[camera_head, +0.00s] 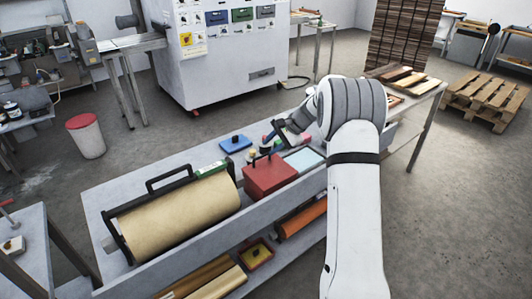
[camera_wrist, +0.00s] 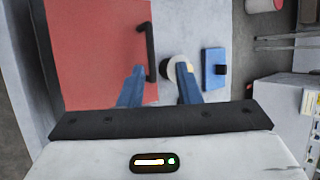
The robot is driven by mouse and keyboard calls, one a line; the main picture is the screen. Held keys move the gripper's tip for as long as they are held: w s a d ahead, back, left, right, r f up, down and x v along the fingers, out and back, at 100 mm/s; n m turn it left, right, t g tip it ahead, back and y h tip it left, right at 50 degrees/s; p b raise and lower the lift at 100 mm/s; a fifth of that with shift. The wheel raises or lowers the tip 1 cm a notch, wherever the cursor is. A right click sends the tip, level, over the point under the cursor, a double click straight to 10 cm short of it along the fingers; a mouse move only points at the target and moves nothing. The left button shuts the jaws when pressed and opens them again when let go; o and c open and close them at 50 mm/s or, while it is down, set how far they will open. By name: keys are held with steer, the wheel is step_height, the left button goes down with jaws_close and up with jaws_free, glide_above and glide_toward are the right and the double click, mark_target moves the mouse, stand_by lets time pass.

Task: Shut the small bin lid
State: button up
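A red box-shaped bin (camera_head: 270,178) with a dark handle (camera_head: 262,158) stands on the workbench. Its red top looks roughly flat in the head view; I cannot tell if a small gap remains. In the wrist view the red lid surface (camera_wrist: 95,50) fills the upper left, with the black handle (camera_wrist: 150,52) along its right edge. My gripper (camera_head: 268,138) is just behind the bin in the head view. In the wrist view its blue fingers (camera_wrist: 160,75) are apart, with the handle's near end close to the left finger. Nothing is visibly held.
A white roll (camera_wrist: 173,67) shows by the right finger. A blue block (camera_wrist: 213,68) with a black knob lies beyond it, also on the bench (camera_head: 235,143). A large brown paper roll (camera_head: 180,215) is left of the bin, and a pale tray (camera_head: 303,158) is right of it.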

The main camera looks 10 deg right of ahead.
steer(key=shift+v, duration=1.1)
steer(key=shift+c, duration=0.4)
